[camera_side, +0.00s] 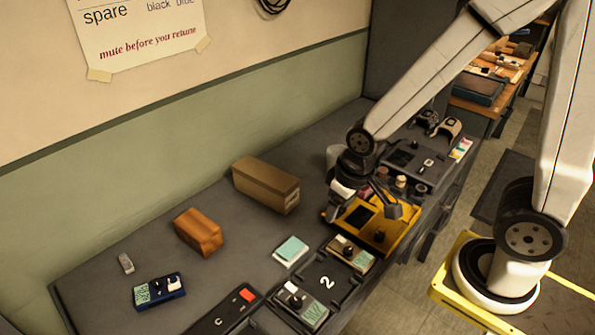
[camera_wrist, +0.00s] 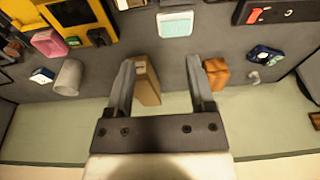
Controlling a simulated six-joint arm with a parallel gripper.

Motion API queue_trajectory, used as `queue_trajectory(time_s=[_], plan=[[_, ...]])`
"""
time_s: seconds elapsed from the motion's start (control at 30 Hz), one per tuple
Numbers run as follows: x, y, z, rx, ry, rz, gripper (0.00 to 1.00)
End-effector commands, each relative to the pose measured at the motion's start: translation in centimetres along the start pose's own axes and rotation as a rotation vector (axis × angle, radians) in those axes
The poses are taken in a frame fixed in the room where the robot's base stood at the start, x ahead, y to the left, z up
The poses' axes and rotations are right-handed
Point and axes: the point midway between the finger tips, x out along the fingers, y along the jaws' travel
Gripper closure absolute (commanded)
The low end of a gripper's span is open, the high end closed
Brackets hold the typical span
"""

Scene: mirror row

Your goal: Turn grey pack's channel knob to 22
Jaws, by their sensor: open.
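In the side view the fingers cannot be made out clearly.
A brown box (camera_side: 266,184), an orange-brown block (camera_side: 199,232), a blue pack (camera_side: 159,291), a mint pad (camera_side: 291,250), a tan pack (camera_side: 350,253) and a yellow unit (camera_side: 372,221) stand on the bench. Bare bench lies between the block and the mint pad.

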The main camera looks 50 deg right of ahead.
Motion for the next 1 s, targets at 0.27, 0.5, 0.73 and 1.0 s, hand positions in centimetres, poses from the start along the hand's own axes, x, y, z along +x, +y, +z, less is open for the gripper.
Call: queue_trajectory(time_s=[0.27, 0.5, 0.73, 1.0], plan=[[-1.3, 2.5, 0.5, 0.015, 0.039, 0.016, 0.31], [-1.3, 3.9, -0.7, 0.065, 0.044, 0.030, 0.31], [-1.1, 5.7, -2.7, 0.146, 0.048, 0.049, 0.31], [-0.6, 8.5, -5.2, 0.259, 0.050, 0.075, 0.31]])
